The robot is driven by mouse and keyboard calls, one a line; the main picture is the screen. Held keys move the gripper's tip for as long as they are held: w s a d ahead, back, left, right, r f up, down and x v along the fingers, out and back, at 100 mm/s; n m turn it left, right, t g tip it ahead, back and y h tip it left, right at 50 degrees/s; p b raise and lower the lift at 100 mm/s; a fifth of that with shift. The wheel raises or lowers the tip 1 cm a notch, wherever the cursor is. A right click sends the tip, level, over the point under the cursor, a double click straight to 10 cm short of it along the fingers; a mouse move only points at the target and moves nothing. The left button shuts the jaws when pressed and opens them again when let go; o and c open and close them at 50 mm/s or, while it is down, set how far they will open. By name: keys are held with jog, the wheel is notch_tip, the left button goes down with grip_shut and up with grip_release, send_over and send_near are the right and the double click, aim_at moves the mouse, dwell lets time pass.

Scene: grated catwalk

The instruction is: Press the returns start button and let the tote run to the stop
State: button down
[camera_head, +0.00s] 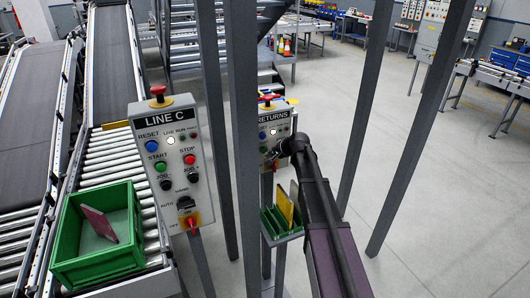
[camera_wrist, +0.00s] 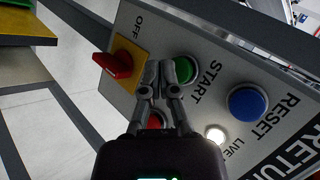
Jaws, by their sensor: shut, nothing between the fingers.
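The RETURNS panel (camera_head: 274,117) stands behind and right of the LINE C panel. In the wrist view it fills the right side, with the green START button (camera_wrist: 185,69), a blue RESET button (camera_wrist: 248,104), a lit white lamp (camera_wrist: 215,134), a red button (camera_wrist: 155,120) partly hidden by my gripper, and a red rotary switch (camera_wrist: 113,66) on yellow. My gripper (camera_wrist: 161,66) is shut and empty, its fingertips beside START and overlapping its edge; contact cannot be told. A green tote (camera_head: 98,268) holding a reddish flat item sits on the rollers at left.
The LINE C panel (camera_head: 172,150) has similar buttons and stands between the tote and my arm. Grey posts (camera_head: 243,130) rise near the RETURNS panel. A small green holder (camera_head: 278,236) with a yellow item hangs below it. Open floor lies at right.

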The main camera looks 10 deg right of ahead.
jog(key=shift+w+a, duration=0.2)
jog(key=shift+w, duration=0.4)
jog(key=shift+w+a, duration=0.15)
jog(key=shift+w, duration=0.45)
dwell(1.9)
jog(key=shift+s, duration=0.1)
jog(key=shift+s+d, duration=0.15)
jog(key=shift+s, duration=0.4)
jog(key=shift+s+d, duration=0.15)
jog(key=shift+s, duration=0.4)
jog(key=shift+s, duration=0.1)
jog(key=s, duration=0.2)
jog(key=s+d, duration=0.1)
jog(key=s, duration=0.1)
jog(key=shift+s+d, duration=0.15)
jog(key=shift+s, duration=0.15)
dwell(0.4)
jog(key=shift+s, duration=0.1)
dwell(0.5)
